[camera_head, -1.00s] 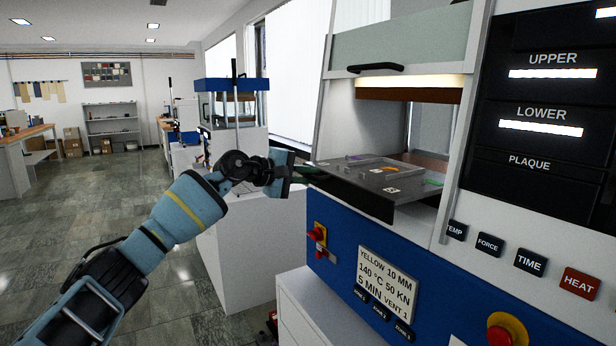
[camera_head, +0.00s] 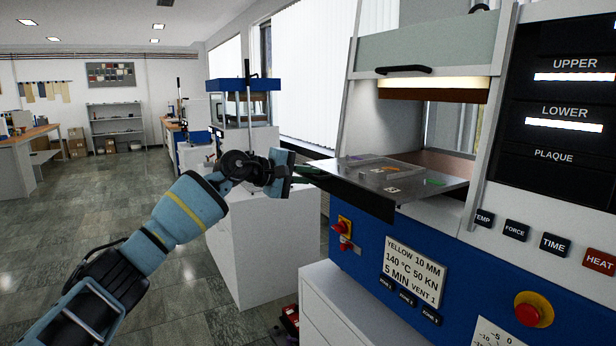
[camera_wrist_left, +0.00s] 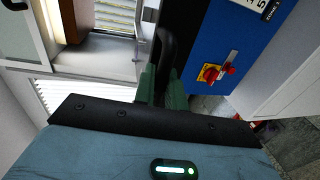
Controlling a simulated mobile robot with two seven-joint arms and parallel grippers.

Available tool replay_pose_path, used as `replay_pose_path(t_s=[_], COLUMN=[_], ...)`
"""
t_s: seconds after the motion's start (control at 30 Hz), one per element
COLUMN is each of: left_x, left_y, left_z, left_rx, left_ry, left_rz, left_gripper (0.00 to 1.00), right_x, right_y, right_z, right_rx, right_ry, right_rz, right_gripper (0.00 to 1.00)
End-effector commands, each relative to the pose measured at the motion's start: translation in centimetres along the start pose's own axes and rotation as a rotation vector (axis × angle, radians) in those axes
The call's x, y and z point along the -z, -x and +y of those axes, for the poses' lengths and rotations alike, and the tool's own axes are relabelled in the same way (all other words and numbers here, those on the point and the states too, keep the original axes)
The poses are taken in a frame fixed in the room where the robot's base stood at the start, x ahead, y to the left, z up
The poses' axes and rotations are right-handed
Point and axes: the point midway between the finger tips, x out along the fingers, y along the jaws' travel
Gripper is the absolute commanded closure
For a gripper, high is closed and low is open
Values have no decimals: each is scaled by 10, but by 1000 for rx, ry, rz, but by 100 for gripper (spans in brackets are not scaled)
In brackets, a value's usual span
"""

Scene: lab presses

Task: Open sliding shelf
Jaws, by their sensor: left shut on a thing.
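The sliding shelf (camera_head: 420,187), a flat grey metal plate with a dark front edge, sticks out of the press opening toward the left in the head view. Small coloured pieces and labels lie on it. My left gripper (camera_head: 297,172) is at the shelf's outer left end, shut on its black handle. In the left wrist view the dark handle (camera_wrist_left: 166,42) rises between the green fingers of my left gripper (camera_wrist_left: 160,88). The gripper partly hides the handle in the head view. My right gripper is not in view.
The press has a raised door with a black handle (camera_head: 403,70) above the opening. A blue panel with a red and yellow switch (camera_head: 344,232) lies below the shelf. A white cabinet (camera_head: 262,240) stands behind my left arm. Open floor (camera_head: 60,250) lies at the left.

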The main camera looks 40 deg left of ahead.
Motion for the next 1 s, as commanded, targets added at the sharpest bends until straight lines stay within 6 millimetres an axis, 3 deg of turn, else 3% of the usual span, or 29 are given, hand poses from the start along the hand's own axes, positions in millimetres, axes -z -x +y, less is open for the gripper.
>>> replay_pose_path(t_s=[0.17, 0.2, 0.33, 0.67, 1.0], left_x=[0, 0, 0, 1, 2], left_y=[0, 0, 0, 3, 46], left_z=[-3, -3, -3, -2, -7], left_rx=[10, 10, 8, 6, 11], left_ry=[0, 1, 0, 0, -1], left_rz=[-2, -2, -1, 1, 3], left_gripper=[100, 86, 70, 70, 70], right_x=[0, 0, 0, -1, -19], right_y=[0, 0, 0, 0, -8], right_z=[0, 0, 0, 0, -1], right_rx=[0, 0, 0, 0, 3], right_ry=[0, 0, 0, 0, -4], right_rz=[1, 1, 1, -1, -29], right_gripper=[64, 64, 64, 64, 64])
